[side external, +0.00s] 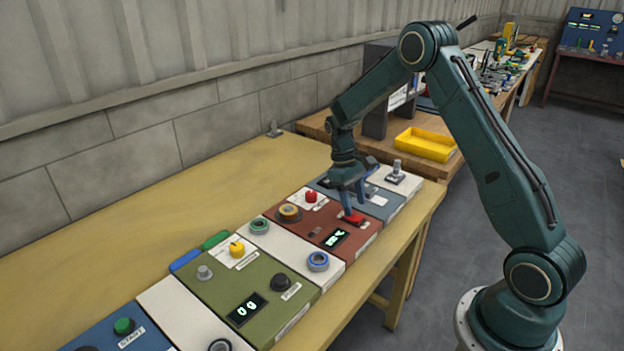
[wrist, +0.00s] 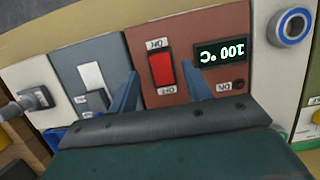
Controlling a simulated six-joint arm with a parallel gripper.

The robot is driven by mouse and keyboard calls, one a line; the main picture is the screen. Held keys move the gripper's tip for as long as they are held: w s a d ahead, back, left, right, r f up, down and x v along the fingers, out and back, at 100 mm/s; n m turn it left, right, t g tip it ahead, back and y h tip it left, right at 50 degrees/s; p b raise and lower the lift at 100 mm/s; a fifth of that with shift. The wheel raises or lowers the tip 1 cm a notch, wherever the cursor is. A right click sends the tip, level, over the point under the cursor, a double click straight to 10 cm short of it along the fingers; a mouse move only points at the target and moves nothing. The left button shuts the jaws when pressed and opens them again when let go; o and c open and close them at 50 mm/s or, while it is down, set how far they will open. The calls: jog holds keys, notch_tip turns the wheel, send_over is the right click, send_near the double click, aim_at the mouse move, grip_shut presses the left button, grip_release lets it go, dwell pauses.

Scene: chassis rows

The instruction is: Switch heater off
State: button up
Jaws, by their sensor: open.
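The heater is a brown-red panel (side external: 277,215) with a lit display (side external: 336,238), which reads 100 °C upside down in the wrist view (wrist: 221,53). A red rocker switch (wrist: 161,69) sits beside the display with a small upside-down label at each end. I cannot tell which way it is tipped. In the side view the red switch (side external: 352,218) is partly covered by a finger. My gripper (side external: 351,208) is open just above it, pointing down. In the wrist view the fingers of my gripper (wrist: 162,77) stand on either side of the switch; contact is unclear.
A grey-blue panel (wrist: 87,63) with a rocker adjoins the heater. A white strip with a blue ring (wrist: 290,27) lies on its other side. A green panel (side external: 222,280) with knobs and a yellow tray (side external: 426,144) are nearby. The bench behind (side external: 150,240) is clear.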

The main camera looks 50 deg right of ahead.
jog(key=v, duration=1.1)
jog(key=s+a+r+t+h, duration=0.1)
jog(key=s+a+r+t, duration=0.1)
jog(key=s+a+r, duration=0.4)
jog(key=s+a+r+t, duration=0.2)
jog(key=s+r, duration=0.2)
jog(key=r, duration=0.3)
jog(key=s+a+t, duration=0.2)
jog(key=s+a, duration=0.2)
jog(key=s, duration=0.4)
jog(key=s+a+t+y, duration=0.1)
jog(key=s+a+t, duration=0.2)
jog(key=s, duration=0.5)
jog(key=shift+s+a+r, duration=0.3)
jog(key=shift+a+r, duration=0.05)
jog(key=shift+a, duration=0.3)
